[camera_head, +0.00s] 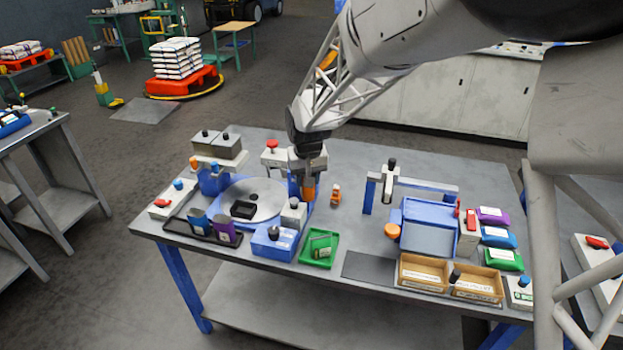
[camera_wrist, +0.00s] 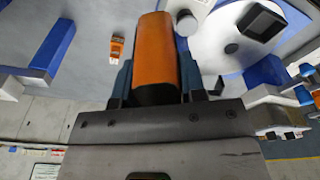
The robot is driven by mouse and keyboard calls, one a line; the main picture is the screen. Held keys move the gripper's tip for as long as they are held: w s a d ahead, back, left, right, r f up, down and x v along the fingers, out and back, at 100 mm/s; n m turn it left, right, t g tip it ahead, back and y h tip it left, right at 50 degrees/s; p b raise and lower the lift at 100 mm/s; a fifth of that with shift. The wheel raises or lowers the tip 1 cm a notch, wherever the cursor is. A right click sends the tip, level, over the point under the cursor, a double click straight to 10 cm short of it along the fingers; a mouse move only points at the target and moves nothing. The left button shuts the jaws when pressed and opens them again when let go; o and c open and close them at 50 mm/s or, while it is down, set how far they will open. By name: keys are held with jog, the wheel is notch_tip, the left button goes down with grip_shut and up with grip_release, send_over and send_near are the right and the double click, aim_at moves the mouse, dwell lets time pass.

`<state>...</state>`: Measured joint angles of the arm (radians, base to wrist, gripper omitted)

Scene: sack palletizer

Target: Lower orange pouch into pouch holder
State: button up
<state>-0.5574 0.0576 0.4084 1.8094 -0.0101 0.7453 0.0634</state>
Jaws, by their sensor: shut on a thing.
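My gripper (camera_head: 307,178) is shut on the orange pouch (camera_head: 309,190) and holds it over the table, just right of the round grey disc. In the wrist view the orange pouch (camera_wrist: 156,48) stands out between the two blue-grey fingers of my gripper (camera_wrist: 155,82). A dark, square, open-topped holder (camera_head: 243,210) sits on the disc, left of the pouch and apart from it. It looks like the pouch holder, and also shows in the wrist view (camera_wrist: 262,22) at upper right. The pouch's clearance above the table is hard to tell.
The grey disc (camera_head: 265,197) has a blue base. A dark tray (camera_head: 176,229) with blue and purple pouches, a blue box (camera_head: 272,246) and a green tray (camera_head: 334,239) stand in front. A small orange item (camera_head: 335,193) and a blue-grey frame (camera_head: 367,196) stand to the right.

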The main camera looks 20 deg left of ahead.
jog(key=s+a+m+g+h, duration=0.1)
jog(key=s+a+m+h, duration=0.1)
jog(key=a+m, duration=1.7)
jog(key=shift+a+f+m, duration=0.2)
jog(key=shift+a+m, duration=0.15)
jog(key=shift+m, duration=2.05)
jog(key=shift+s, duration=0.1)
jog(key=shift+f, duration=0.1)
jog(key=shift+f, duration=2.4)
jog(key=shift+f, duration=0.8)
